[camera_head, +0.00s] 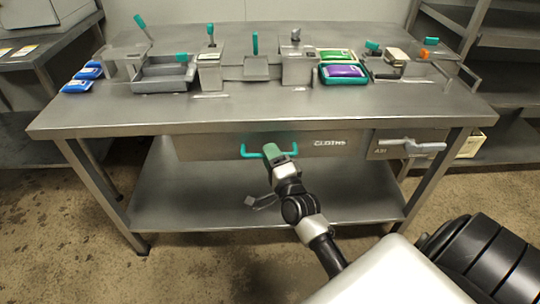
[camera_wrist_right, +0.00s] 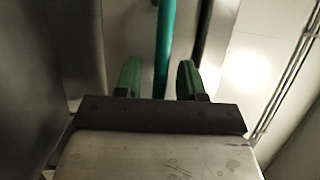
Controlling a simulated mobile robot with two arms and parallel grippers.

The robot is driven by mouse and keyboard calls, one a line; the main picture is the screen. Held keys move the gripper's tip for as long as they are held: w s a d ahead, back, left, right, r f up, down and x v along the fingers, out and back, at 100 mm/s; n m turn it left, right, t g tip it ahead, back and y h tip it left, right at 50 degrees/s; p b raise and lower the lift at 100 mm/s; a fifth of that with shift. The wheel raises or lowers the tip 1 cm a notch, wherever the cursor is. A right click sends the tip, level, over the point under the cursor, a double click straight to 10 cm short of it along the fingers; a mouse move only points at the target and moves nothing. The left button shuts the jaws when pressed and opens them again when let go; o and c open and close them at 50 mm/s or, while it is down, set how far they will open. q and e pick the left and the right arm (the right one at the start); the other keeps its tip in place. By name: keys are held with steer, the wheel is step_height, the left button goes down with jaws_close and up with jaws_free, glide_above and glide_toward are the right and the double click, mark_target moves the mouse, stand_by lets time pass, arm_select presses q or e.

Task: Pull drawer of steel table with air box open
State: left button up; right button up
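The steel table (camera_head: 170,112) stands in front of me in the head view. Under its top is a wide drawer (camera_head: 215,147) marked "CLOTHS", with a teal bar handle (camera_head: 250,152). The drawer front looks about flush with the table's front edge. My right gripper (camera_head: 273,151) is at the handle and covers part of it. In the wrist view, the teal handle (camera_wrist_right: 165,45) runs between the two green fingers of the right gripper (camera_wrist_right: 159,78), with a gap on both sides. The fingers are open around the bar. My left gripper is not in view.
A smaller grey box (camera_head: 400,150) with a pale lever is right of the drawer. The tabletop holds trays, blue packs (camera_head: 82,78) and a purple pack (camera_head: 343,73). A lower shelf (camera_head: 190,195) lies under the drawer. Steel racks stand at the right. The floor ahead is clear.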

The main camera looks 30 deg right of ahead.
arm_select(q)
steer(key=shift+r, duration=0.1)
arm_select(e)
steer(key=shift+w, duration=0.2)
jaws_close()
